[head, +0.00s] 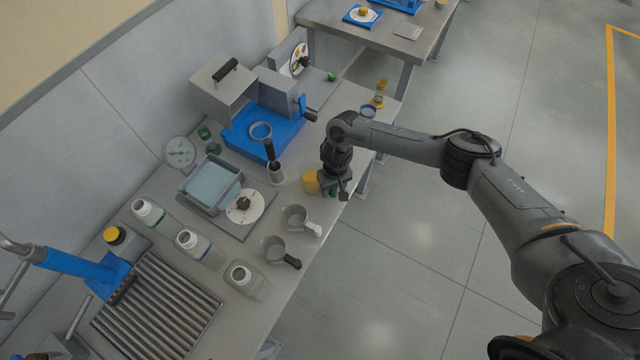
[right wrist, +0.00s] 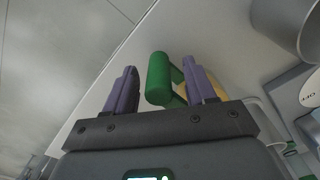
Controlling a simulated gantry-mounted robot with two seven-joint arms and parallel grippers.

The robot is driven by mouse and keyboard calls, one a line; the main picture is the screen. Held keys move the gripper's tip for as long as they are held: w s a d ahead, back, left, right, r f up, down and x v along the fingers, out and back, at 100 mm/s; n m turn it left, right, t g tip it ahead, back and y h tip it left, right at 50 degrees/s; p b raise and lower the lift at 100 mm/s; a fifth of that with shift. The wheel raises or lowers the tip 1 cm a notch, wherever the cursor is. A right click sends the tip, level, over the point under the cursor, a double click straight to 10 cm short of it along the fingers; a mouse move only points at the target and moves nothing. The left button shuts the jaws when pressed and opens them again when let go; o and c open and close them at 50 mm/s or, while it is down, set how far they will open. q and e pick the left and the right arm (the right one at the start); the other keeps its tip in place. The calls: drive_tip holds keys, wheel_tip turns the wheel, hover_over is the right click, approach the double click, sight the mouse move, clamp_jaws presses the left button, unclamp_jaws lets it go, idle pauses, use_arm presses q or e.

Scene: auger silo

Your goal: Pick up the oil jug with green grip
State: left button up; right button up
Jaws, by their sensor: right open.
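The oil jug with the green grip (head: 310,182) has a yellow body and stands near the table's front edge, partly hidden by my right gripper. In the right wrist view its green grip (right wrist: 158,78) shows between the fingers, with some yellow body (right wrist: 181,90) behind the right finger. My right gripper (head: 337,190) is beside the jug on its grip side. In the right wrist view the gripper (right wrist: 161,72) is open, its two purple fingers on either side of the green grip. I cannot tell whether either finger touches it. My left gripper is not in view.
Two grey jugs, one with a white grip (head: 294,216) and one with a black grip (head: 272,248), stand close by. A grey cylinder with a black handle (head: 276,172) is to the left. A blue-based machine (head: 240,138) stands behind. The floor in front is clear.

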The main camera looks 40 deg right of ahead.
drive_tip(key=shift+f, duration=0.3)
clamp_jaws()
drive_tip(key=shift+r, duration=0.15)
idle(0.5)
